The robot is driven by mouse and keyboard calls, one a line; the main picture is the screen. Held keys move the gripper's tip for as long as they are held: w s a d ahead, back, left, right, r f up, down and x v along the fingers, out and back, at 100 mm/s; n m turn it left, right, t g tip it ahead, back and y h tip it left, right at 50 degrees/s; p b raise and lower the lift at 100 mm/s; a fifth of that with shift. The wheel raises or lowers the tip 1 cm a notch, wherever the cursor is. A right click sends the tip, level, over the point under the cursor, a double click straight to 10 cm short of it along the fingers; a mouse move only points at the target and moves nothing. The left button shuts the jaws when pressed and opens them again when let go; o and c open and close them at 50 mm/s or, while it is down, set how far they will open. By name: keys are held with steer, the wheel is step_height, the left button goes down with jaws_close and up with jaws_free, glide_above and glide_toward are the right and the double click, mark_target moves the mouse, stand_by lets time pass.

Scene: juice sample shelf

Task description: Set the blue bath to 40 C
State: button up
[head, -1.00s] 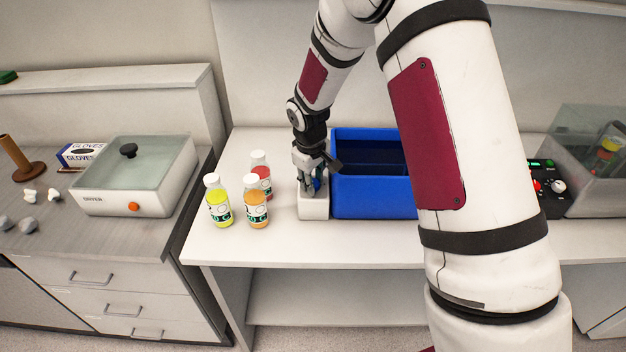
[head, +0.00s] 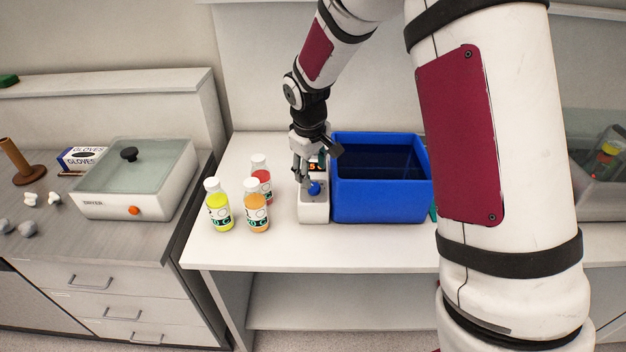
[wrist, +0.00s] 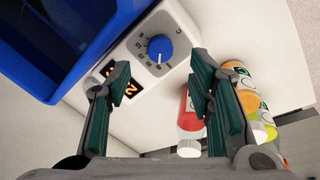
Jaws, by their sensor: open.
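The blue bath (head: 380,202) is an open blue tub on the white bench. A white control box (head: 313,212) with a round blue knob (head: 314,188) stands at its left side. In the wrist view the blue knob (wrist: 160,49) sits in a printed number scale, beside a lit orange display (wrist: 130,88). A finger partly covers the display, so I cannot read its full value. My gripper (wrist: 160,80) is open and empty, its fingers spread either side of the knob's line and apart from it. In the head view my gripper (head: 305,182) hangs just above the box.
Yellow (head: 218,210), orange (head: 256,212) and red (head: 262,178) juice bottles stand close left of the box. A dryer (head: 135,185) is on the grey counter at left. The bench front is clear. My arm hides much of the right side.

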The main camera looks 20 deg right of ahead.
steer(key=shift+v, duration=2.75)
steer(key=shift+s, duration=0.1)
